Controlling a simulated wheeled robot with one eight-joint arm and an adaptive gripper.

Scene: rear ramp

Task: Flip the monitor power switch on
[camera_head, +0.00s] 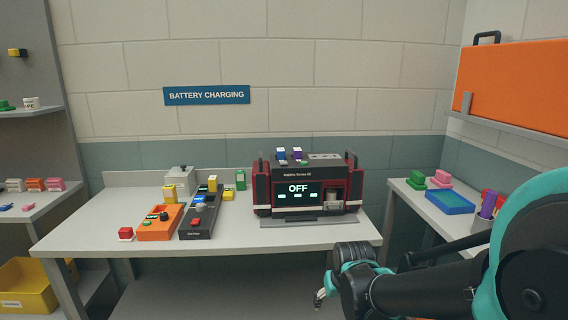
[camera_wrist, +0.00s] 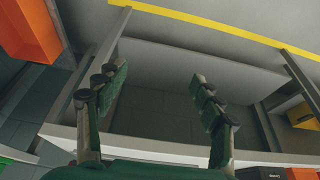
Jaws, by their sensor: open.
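The monitor (camera_head: 305,187) is a dark red and black unit standing on the right part of the white table in the head view. Its screen reads OFF (camera_head: 298,188). A pale block (camera_head: 334,198), which may be the power switch, is on the front at the right of the screen; its position is too small to tell. My gripper (camera_head: 320,297) is low in front of the table, below and apart from the monitor. The wrist view shows its two green-padded fingers (camera_wrist: 160,100) spread wide with nothing between them. The monitor cannot be made out clearly in the wrist view.
An orange device (camera_head: 160,223) and a dark device (camera_head: 199,220) lie left of the monitor, with small colored blocks around. A right side table (camera_head: 405,190) holds a blue tray (camera_head: 450,201). An orange cabinet (camera_head: 520,85) hangs at upper right. The table front before the monitor is clear.

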